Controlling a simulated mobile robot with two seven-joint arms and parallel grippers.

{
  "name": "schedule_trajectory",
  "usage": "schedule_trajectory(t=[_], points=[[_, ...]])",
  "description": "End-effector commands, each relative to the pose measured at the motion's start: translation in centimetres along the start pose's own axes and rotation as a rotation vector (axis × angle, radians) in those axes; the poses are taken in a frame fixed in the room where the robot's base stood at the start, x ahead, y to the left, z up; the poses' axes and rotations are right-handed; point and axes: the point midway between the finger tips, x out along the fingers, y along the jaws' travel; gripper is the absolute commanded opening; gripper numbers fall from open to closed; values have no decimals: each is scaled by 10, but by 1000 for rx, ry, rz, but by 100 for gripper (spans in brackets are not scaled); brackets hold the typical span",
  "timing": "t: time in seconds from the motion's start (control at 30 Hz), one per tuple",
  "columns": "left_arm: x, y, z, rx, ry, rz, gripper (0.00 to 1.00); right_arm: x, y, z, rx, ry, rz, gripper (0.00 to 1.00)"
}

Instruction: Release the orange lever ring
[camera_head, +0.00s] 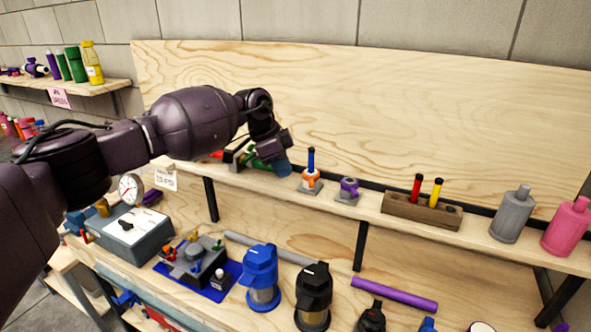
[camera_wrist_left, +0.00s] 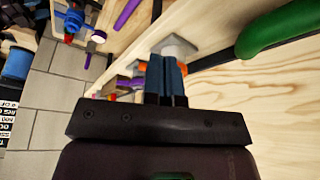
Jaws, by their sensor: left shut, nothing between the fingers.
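An orange ring part (camera_head: 311,177) with a white section sits on a small grey base on the upper wooden shelf, with a dark blue upright pin above it. My left gripper (camera_head: 283,168) is just left of it in the head view, with its blue fingertips pointing down and apart from it. In the left wrist view, the fingers (camera_wrist_left: 166,78) are shut together and empty. Orange edges (camera_wrist_left: 191,66) show beside and behind them, in front of a grey-white base (camera_wrist_left: 178,47). The fingers hide most of that part; contact cannot be told. My right gripper is not in view.
A purple ring on a grey base (camera_head: 348,190) stands right of the orange part. A wooden block (camera_head: 420,211) holds red and yellow sticks. Grey (camera_head: 512,215) and pink (camera_head: 567,226) bottles stand farther right. A green object (camera_wrist_left: 275,28) lies close by. The lower bench is crowded.

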Motion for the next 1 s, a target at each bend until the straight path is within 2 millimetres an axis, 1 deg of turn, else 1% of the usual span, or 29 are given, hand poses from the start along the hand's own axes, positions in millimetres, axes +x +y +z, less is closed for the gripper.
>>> schedule_trajectory(t=[0.03, 0.07, 0.1, 0.17, 0.3, 0.43, 0.63, 1.0], points=[[-11, -1, 0, -3, -1, 0, 0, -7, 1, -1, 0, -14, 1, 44], [-15, -1, 0, -3, -2, 1, 0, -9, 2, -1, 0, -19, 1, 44], [-24, -2, 0, -3, -2, -1, 0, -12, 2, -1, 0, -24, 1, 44], [-35, -2, 1, -3, -2, -1, 0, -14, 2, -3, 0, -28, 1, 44], [-56, -2, 1, -2, -2, -1, 0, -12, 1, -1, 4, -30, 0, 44], [-72, -3, 1, -2, -2, -2, 0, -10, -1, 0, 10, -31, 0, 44], [-82, -3, 1, -3, -2, 0, 0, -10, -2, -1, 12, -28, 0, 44], [-83, -3, 1, 5, -2, 0, 0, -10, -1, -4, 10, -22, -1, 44]])
